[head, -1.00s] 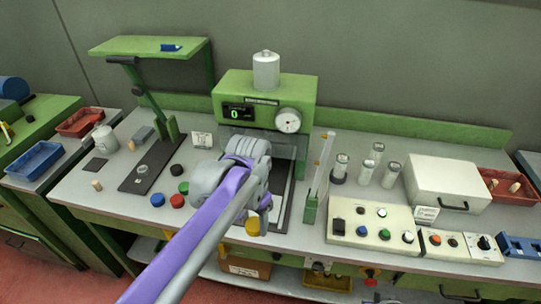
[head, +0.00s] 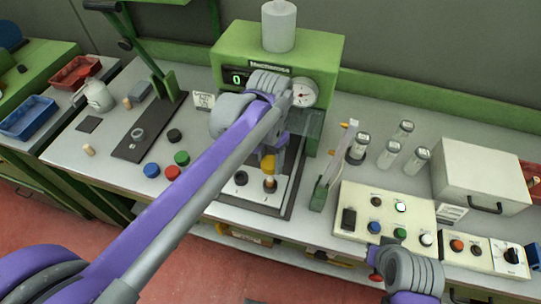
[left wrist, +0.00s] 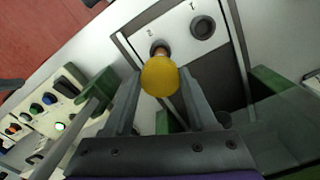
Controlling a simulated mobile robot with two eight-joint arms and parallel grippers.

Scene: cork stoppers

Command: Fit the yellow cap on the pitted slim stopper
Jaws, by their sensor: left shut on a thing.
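My left gripper (head: 269,158) is shut on the yellow cap (head: 268,165), over the white plate (head: 238,197) in front of the green press. In the left wrist view the cap (left wrist: 160,77) sits between the two fingers. A tan stopper (head: 270,184) stands in a dark hole of the plate, just under the cap. In the left wrist view the stopper (left wrist: 160,51) shows partly past the cap, at the hole marked 2. Whether cap and stopper touch, and the stopper's pitting, I cannot tell. My right gripper (head: 382,256) shows at the lower right, its jaws unclear.
The green press (head: 232,45) with a dial stands behind the plate. The other hole (left wrist: 202,28) is empty. Blue (head: 151,170), red (head: 172,173), green (head: 181,158) and black (head: 174,136) caps lie left. A button panel (head: 360,218) and several glass jars (head: 389,154) stand right.

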